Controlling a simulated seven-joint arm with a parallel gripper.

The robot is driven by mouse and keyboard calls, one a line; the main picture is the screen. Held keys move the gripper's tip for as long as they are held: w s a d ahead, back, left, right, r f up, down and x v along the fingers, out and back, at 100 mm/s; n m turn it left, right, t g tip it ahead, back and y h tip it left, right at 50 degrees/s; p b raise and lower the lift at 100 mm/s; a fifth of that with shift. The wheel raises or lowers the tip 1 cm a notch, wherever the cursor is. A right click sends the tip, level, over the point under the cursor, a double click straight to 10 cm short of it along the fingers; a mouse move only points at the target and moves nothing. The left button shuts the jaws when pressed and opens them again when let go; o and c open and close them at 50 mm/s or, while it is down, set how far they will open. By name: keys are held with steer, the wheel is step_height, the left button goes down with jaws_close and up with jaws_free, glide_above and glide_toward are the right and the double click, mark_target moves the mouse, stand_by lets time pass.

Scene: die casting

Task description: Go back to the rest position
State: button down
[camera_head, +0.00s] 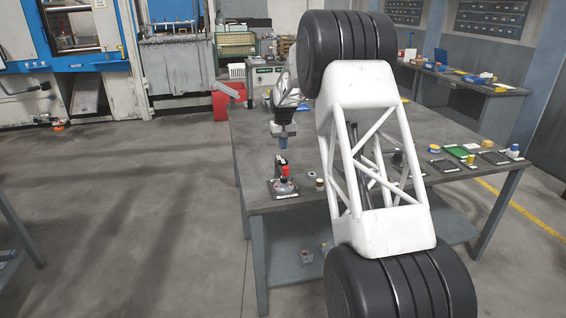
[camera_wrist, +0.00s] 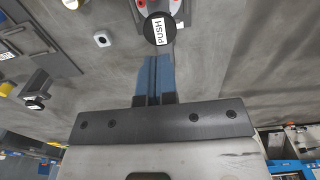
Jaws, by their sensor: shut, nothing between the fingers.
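My gripper (camera_head: 283,143) has blue fingers and hangs above the near left part of the grey worktable (camera_head: 256,165). In the wrist view its blue fingers (camera_wrist: 155,72) are pressed together with nothing between them. A small device with a red top (camera_head: 285,171) stands on a dark plate just below and nearer than the gripper in the head view. In the wrist view a round black button marked PUSH (camera_wrist: 157,28) shows just past the fingertips. The fingers look apart from it. My own white arm hides the middle of the table in the head view.
A red bin (camera_head: 222,106) stands at the left. The left floor is open.

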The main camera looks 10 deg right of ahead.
steer(key=shift+r, duration=0.4)
steer(key=shift+s+a+r, duration=0.1)
steer(key=shift+s+r, duration=0.3)
steer(key=s+a+r, duration=0.2)
steer(key=s+r, duration=0.3)
steer(key=s, duration=0.6)
steer(key=s+a+r+t, duration=0.1)
steer(key=s+r, duration=0.5)
steer(key=s, duration=0.5)
steer(key=s+a+r, duration=0.2)
steer(key=s+r, duration=0.3)
steer(key=s, duration=0.6)
steer(key=s+a+f, duration=0.1)
steer(key=s+f, duration=0.2)
steer(key=s, duration=1.4)
steer(key=s+a+f+t, duration=0.1)
steer(key=s+f, duration=0.2)
steer(key=s, duration=1.5)
steer(key=shift+s+t, duration=0.3)
steer(key=shift+s, duration=0.05)
